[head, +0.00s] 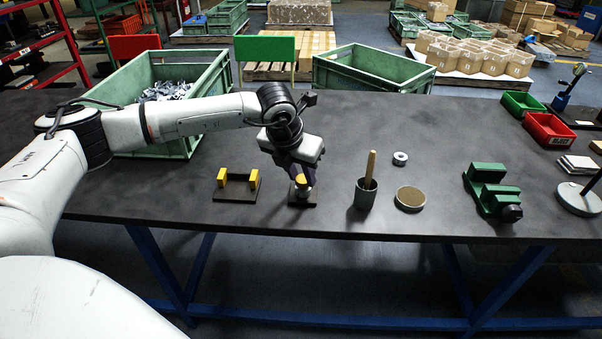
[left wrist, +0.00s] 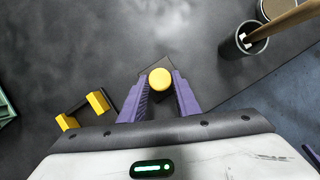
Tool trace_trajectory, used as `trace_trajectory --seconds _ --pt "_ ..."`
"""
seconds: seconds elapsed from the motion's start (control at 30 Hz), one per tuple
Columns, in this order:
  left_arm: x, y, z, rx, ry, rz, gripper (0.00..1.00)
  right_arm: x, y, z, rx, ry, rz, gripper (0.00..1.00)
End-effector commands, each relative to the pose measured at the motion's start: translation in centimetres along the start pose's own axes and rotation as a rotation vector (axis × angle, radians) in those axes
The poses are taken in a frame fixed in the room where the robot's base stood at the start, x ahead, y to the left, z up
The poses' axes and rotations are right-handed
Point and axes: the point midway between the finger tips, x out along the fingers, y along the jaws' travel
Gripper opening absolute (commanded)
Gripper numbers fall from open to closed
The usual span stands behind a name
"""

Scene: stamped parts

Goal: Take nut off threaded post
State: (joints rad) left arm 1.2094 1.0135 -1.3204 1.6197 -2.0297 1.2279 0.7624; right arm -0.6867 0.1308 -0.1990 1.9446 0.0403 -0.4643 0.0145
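The yellow nut (head: 300,180) is a round cap seen from above in the left wrist view (left wrist: 160,79). It sits over a small dark base plate (head: 309,202) near the table's front edge. The threaded post is mostly hidden under the nut and behind my fingers. My left gripper (head: 301,184) points down with its purple fingers on both sides of the nut. In the left wrist view no gap shows between the fingers (left wrist: 161,82) and the nut, so they look shut on it.
A dark stand with two yellow blocks (head: 222,178) is just left. To the right are a grey cup (head: 364,197) with a wooden handle, a grey ring (head: 400,158), a round dish (head: 410,199) and a green vise (head: 490,190). A green crate (head: 125,90) stands behind my arm.

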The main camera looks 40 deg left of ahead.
Motion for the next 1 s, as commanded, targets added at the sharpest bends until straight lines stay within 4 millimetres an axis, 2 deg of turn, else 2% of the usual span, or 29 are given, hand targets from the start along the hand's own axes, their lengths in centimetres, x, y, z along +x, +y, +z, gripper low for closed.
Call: trace_trajectory --seconds 0.17,0.5,0.73,1.0 --pt "0.1 -0.1 -0.1 -0.022 0.001 0.011 0.07 0.1 0.0 0.2 0.000 -0.001 -0.001 0.31" --pt "0.1 -0.4 0.0 -0.290 0.001 0.121 0.07 1.0 -0.1 1.1 -0.001 -0.002 -0.003 0.31" --pt "0.2 -0.5 0.0 -0.389 0.001 0.162 0.07 1.3 0.0 1.3 -0.001 -0.002 -0.003 0.31" --pt "0.1 -0.6 0.2 -0.634 0.001 0.264 0.07 1.8 0.0 1.8 -0.001 -0.002 -0.003 0.31"
